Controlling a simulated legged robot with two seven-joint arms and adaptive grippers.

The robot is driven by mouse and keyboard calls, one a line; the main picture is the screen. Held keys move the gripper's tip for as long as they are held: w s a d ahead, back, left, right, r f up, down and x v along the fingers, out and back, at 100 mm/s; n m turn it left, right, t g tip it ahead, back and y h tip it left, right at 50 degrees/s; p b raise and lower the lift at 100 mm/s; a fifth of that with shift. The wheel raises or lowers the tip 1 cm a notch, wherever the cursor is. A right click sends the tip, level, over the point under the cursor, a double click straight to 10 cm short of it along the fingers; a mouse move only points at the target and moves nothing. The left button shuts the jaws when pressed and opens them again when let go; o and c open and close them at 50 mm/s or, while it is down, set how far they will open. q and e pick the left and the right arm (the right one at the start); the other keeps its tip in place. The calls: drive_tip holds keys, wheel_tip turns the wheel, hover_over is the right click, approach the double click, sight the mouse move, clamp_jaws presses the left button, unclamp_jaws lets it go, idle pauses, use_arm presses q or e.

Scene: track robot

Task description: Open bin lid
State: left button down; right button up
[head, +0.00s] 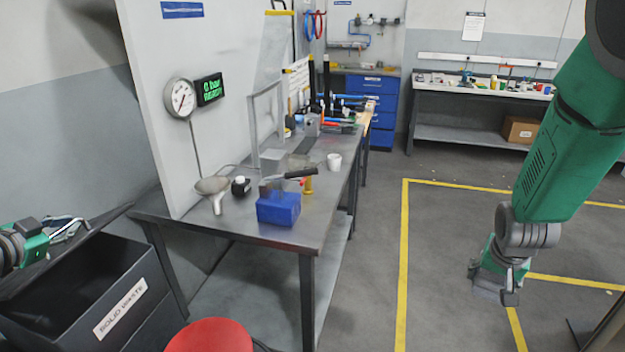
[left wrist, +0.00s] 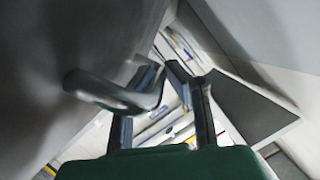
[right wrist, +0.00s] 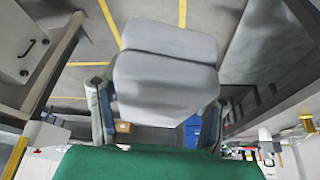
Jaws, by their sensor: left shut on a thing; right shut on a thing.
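The black bin (head: 135,262) labelled SOLID WASTE stands at the lower left of the head view. Its dark lid (head: 62,252) is raised at a slant, and part of the inside shows. My left gripper (head: 70,229) is at the lid. In the left wrist view, its fingers (left wrist: 165,78) are closed around the grey handle (left wrist: 112,92), beside the large dark lid surface (left wrist: 55,50). My right gripper (head: 494,290) hangs over the floor at the right, away from the bin. It is shut on a grey two-part block (right wrist: 165,75), which fills the space between its fingers.
A metal workbench (head: 325,225) stands right of the bin, holding a blue box (head: 279,209), a funnel (head: 212,188) and tools. The yellow-lined floor (head: 450,240) is mostly clear.

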use_arm(q)
drive_tip(key=shift+s+a+r+n+p, duration=0.1)
drive_tip(key=shift+a+r+n+p, duration=0.15)
drive_tip(key=shift+a+n+p, duration=0.45)
drive_tip(key=shift+a+m, duration=0.1)
drive_tip(key=shift+m, duration=0.3)
drive_tip(key=c, duration=1.9)
unclamp_jaws()
drive_tip(key=shift+a, duration=0.5)
